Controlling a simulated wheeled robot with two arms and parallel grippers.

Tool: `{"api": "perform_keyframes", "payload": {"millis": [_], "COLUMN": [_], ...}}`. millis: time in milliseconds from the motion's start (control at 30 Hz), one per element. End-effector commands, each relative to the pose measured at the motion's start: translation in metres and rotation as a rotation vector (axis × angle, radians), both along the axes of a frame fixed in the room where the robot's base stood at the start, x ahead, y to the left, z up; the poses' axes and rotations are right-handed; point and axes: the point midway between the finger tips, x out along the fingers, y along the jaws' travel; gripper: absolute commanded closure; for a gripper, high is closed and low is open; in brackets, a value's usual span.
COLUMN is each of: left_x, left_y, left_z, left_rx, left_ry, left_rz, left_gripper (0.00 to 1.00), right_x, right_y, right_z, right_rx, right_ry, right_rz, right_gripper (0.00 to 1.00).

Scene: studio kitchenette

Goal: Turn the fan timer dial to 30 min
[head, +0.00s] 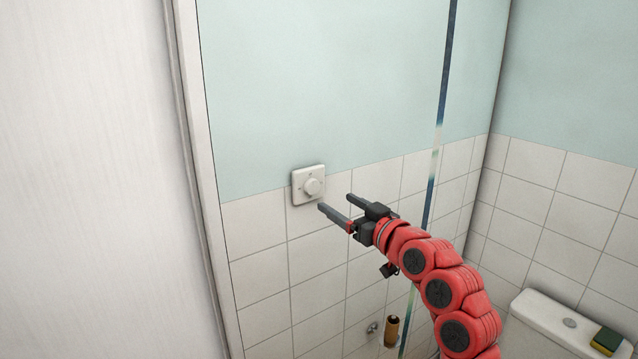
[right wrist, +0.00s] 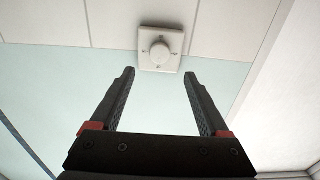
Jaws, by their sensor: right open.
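The fan timer dial (head: 313,187) is a round white knob on a square white plate (head: 299,198) on the wall, where the tiles meet the blue paint. The dial also shows in the right wrist view (right wrist: 160,52), near the top middle, with small dark marks around it on the plate. I cannot read the marks or tell the dial's setting. My right gripper (head: 334,202) is open and empty, just right of the plate and apart from it. In the right wrist view its two fingers (right wrist: 160,85) point toward the plate with the dial between their lines. My left gripper is out of view.
A white door or panel (head: 90,180) with a frame stands at the left. A narrow glass edge (head: 437,150) runs upright right of the dial. A cistern (head: 560,322) with a sponge (head: 606,341) is at lower right.

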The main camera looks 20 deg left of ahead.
Motion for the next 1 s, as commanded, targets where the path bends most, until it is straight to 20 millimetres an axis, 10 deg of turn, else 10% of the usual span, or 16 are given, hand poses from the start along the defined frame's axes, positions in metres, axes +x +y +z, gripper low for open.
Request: {"api": "perform_keyframes", "payload": {"millis": [500,1000], "left_x": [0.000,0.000], "left_y": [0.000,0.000], "left_z": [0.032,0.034], "left_rx": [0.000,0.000], "left_ry": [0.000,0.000], "left_rz": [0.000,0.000], "left_gripper": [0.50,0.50], "right_x": [0.049,0.055], "right_y": [0.062,0.070], "right_z": [0.001,-0.001], "right_rx": [0.001,0.001], "right_ry": [0.003,-0.001], "right_rz": [0.001,-0.001], "right_gripper": [0.21,0.23]}}
